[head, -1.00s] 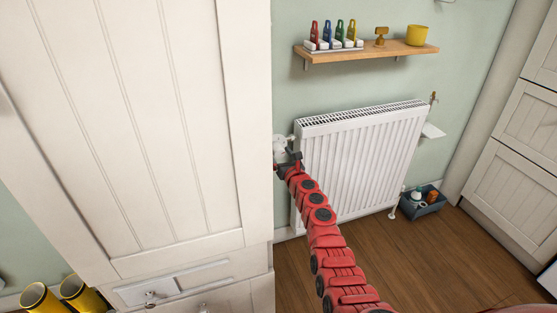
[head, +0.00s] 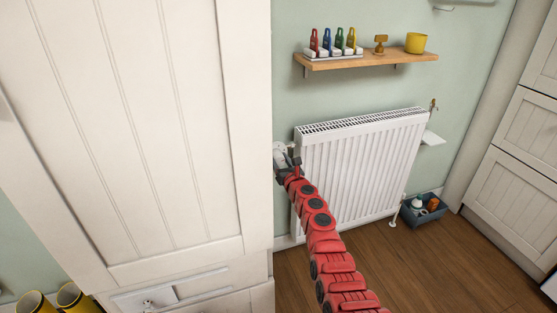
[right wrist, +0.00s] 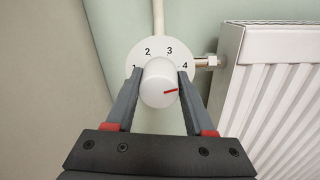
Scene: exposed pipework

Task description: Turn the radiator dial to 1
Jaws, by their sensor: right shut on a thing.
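The radiator dial is a round white knob (right wrist: 160,82) in front of a white disc marked 1, 2, 3 and 4. A red line on the knob points right, a little below the 4. My right gripper (right wrist: 161,88) has one dark finger on each side of the knob and is shut on it. The left finger partly covers the 1. In the head view my right gripper (head: 287,170) is at the dial (head: 280,153), at the radiator's upper left. My left gripper is not in view.
The white radiator (head: 360,165) stands right of the dial. A tall white cabinet (head: 244,130) is close on the left. A wooden shelf (head: 385,60) with several items hangs above. A blue-grey bin (head: 423,216) stands on the floor at right.

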